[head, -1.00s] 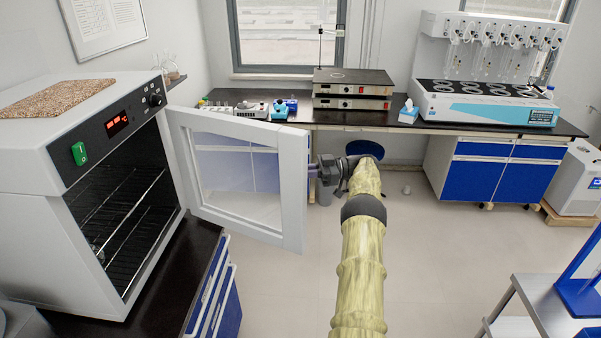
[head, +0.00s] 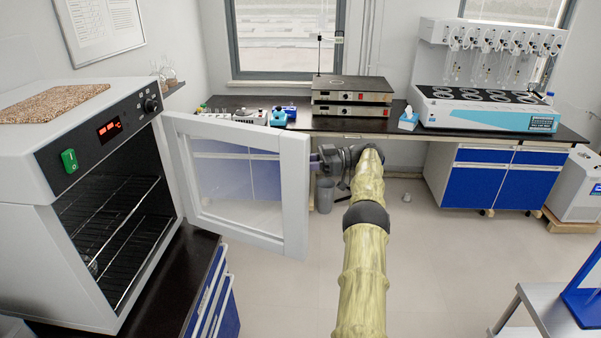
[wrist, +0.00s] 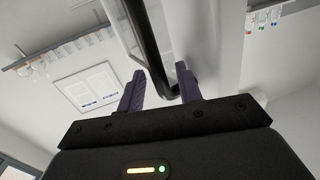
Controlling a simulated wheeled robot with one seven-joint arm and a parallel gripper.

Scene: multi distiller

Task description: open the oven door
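The oven (head: 75,205) stands on a dark counter at the left in the head view. Its framed glass door (head: 296,195) stands wide open, swung out to the right, and the wire racks inside show. My gripper (head: 322,160) is at the outer face of the door near its free edge; the door frame partly hides the fingertips. In the wrist view, the two dark fingers of my gripper (wrist: 160,82) are apart, with the black door handle (wrist: 146,40) running between them. A gap shows beside the handle; firm contact on both sides does not show.
A bench (head: 395,127) with hotplates (head: 350,97) and a glassware apparatus (head: 490,105) runs along the back wall. Blue drawers (head: 228,310) sit under the oven. Open floor (head: 420,260) lies right of the door.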

